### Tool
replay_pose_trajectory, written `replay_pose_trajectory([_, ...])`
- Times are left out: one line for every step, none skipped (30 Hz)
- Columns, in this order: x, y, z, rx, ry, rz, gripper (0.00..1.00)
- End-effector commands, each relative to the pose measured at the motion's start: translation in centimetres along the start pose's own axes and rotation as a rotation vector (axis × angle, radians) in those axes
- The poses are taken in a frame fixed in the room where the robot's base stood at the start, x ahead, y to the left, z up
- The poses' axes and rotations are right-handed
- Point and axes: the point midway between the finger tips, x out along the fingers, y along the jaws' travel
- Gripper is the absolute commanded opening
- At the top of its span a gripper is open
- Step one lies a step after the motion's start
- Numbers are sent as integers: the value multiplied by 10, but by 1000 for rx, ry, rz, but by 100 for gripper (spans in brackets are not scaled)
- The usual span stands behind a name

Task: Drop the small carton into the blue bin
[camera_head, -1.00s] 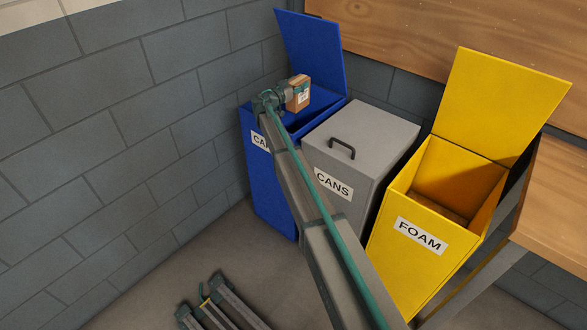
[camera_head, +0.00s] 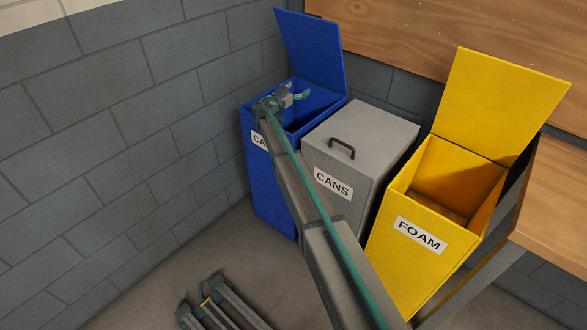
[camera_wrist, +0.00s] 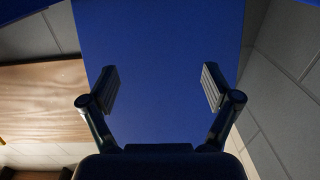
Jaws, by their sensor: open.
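The blue bin (camera_head: 268,185) stands against the wall with its lid (camera_head: 312,50) raised. My gripper (camera_head: 299,97) is over the bin's open top in the head view, with its fingers apart and empty. In the wrist view my gripper (camera_wrist: 161,88) has both fingers spread wide with nothing between them, and the blue of the bin (camera_wrist: 165,50) fills the space behind them. The small carton is not visible in either current view; the bin's inside is mostly hidden by its front wall and my arm.
A grey bin (camera_head: 378,133) labelled CANS, with a closed handled lid, stands right of the blue bin. A yellow bin (camera_head: 395,265) labelled FOAM stands open further right, beside a wooden bench (camera_head: 560,190). A block wall (camera_head: 110,160) is at left.

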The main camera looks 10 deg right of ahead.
Motion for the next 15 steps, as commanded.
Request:
replay_pose_trajectory([0,0,0,0,0,0,88])
replay_pose_trajectory([0,0,0,0,0,0,88])
replay_pose_trajectory([0,0,-1,0,0,0,88])
replay_pose_trajectory([0,0,-2,0,0,0,88])
replay_pose_trajectory([0,0,-4,1,0,0,88])
replay_pose_trajectory([0,0,-7,1,0,0,88])
replay_pose_trajectory([0,0,-10,1,1,0,88])
replay_pose_trajectory([0,0,-13,1,1,0,88])
replay_pose_trajectory([0,0,-19,1,2,0,88])
replay_pose_trajectory([0,0,-24,1,2,0,88])
replay_pose_trajectory([0,0,-28,2,2,0,88])
replay_pose_trajectory([0,0,-35,2,1,0,88])
replay_pose_trajectory([0,0,-40,2,1,0,88])
replay_pose_trajectory([0,0,-46,2,1,0,88])
replay_pose_trajectory([0,0,-54,3,1,0,88])
